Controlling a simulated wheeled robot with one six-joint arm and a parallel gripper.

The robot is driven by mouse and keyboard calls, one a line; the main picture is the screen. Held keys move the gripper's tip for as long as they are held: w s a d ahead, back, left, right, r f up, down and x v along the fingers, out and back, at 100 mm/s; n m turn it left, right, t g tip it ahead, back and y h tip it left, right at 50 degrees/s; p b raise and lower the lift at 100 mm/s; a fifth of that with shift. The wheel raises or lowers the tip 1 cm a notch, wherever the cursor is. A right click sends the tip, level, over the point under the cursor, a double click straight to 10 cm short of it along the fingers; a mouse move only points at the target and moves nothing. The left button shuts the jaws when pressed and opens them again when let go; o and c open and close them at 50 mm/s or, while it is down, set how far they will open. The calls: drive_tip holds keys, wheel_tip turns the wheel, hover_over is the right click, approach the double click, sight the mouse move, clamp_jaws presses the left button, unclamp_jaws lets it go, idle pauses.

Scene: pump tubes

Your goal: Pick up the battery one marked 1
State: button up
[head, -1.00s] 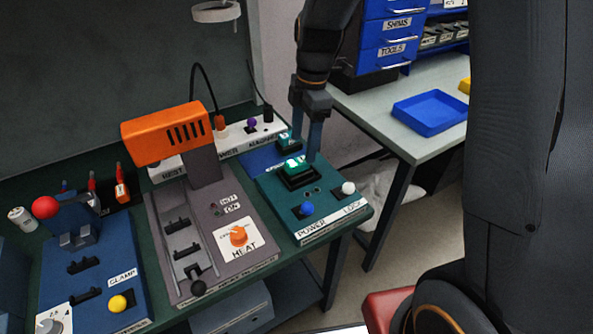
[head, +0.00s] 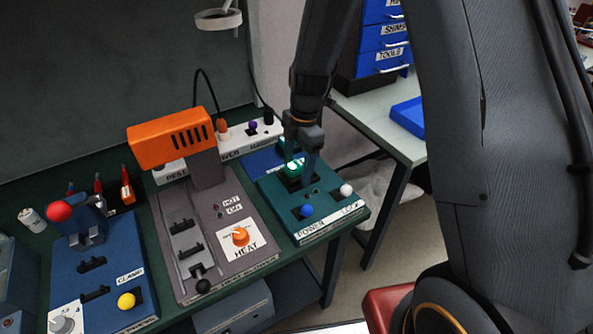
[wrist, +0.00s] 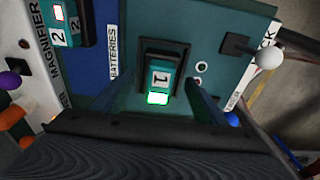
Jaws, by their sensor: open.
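The battery marked 1 (wrist: 163,77) is a teal block with a white label and a lit green-white end. It sits in a dark raised holder on the teal power panel (wrist: 215,35). My gripper (wrist: 165,98) is open, with one finger on each side of the battery in the wrist view. The fingers look apart from it, and their exact height over it is hard to tell. In the head view my gripper (head: 298,165) points down over the holder, and the battery (head: 293,167) is partly hidden between the fingers.
A second battery marked 2 (wrist: 60,25) sits on the blue BATTERIES strip (wrist: 105,50). A white knob (head: 346,190) and a blue knob (head: 306,210) stand on the panel's front. The orange heater head (head: 170,143) rises to the left. A blue tray (head: 407,116) is on the other table.

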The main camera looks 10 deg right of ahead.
drive_tip(key=shift+f, duration=0.1)
drive_tip(key=c, duration=1.4)
drive_tip(key=shift+c, duration=0.6)
drive_tip(key=shift+r, duration=0.2)
